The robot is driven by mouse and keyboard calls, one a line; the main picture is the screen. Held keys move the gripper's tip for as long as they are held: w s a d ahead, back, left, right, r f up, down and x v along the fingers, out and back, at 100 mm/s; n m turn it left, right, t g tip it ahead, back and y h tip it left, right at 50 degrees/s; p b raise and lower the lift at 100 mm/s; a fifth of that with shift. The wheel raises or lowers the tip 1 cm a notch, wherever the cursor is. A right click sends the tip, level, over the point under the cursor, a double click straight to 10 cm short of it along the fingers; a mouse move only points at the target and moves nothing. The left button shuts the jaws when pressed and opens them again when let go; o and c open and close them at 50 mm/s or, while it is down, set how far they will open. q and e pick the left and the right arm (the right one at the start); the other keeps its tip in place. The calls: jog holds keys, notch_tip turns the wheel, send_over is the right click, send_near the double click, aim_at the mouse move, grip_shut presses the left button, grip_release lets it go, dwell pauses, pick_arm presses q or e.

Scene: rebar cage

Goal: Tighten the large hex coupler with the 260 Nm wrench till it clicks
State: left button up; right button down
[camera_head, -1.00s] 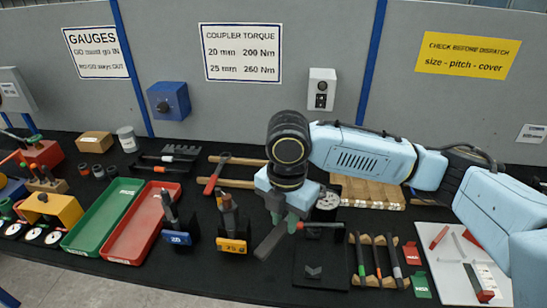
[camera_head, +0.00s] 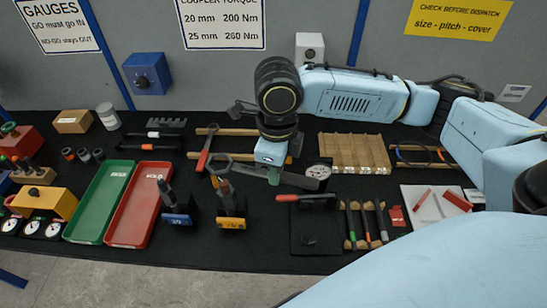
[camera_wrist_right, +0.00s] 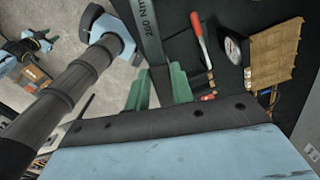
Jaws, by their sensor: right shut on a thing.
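My right gripper (camera_head: 272,172) is shut on the grey 260 Nm wrench (camera_head: 303,181). The large hex coupler is not clearly distinguishable there.
A blue-labelled stand (camera_head: 177,219) is just left of the yellow one, beside red (camera_head: 128,238) and green (camera_head: 84,232) trays. A red-handled tool (camera_head: 298,197), dial gauge (camera_head: 320,170) and wooden rack (camera_head: 350,150) lie to the right.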

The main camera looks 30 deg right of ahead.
dwell(0.3)
notch_tip(320, 180, down, 6)
jog(key=b, duration=0.2)
jog(key=shift+r+b, duration=0.15)
jog(key=shift+b, duration=0.25)
jog(key=shift+p, duration=0.45)
jog(key=shift+p, duration=0.4)
dwell(0.5)
notch_tip(320, 180, down, 6)
jog(key=b, duration=0.2)
jog(key=shift+f, duration=0.25)
dwell(2.3)
dwell(0.3)
